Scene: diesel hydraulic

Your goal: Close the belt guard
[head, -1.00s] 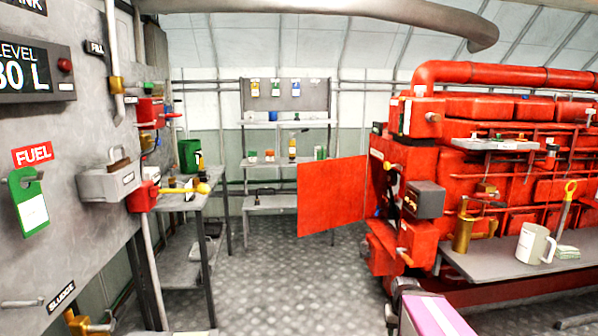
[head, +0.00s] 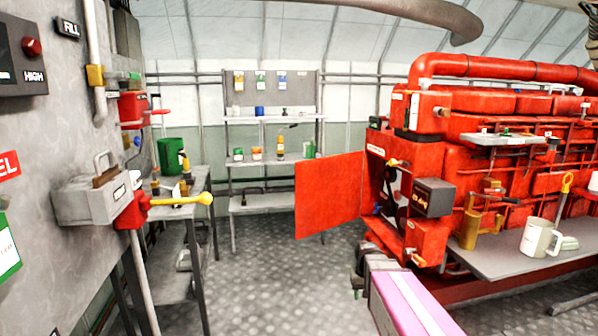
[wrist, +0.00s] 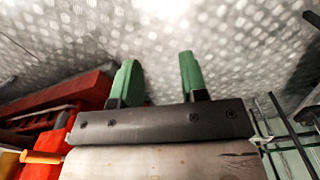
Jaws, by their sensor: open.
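The belt guard (head: 329,194) is a flat red panel standing swung open at the left end of the red engine (head: 480,120). Behind its hinge side, the dark belt opening (head: 392,187) is exposed. My gripper (wrist: 156,75) shows in the wrist view with two green fingers apart and nothing between them, over the patterned floor. In the head view my arm (head: 405,300) is low in front of the engine's left end, apart from the guard; the gripper itself is mostly hidden there.
A grey bench (head: 500,250) with a brass can (head: 469,229) and a white mug (head: 537,238) runs along the engine. A yellow-ended lever (head: 180,201) sticks out from the left wall. Shelves (head: 268,165) stand at the back. The floor (head: 260,285) left of the guard is clear.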

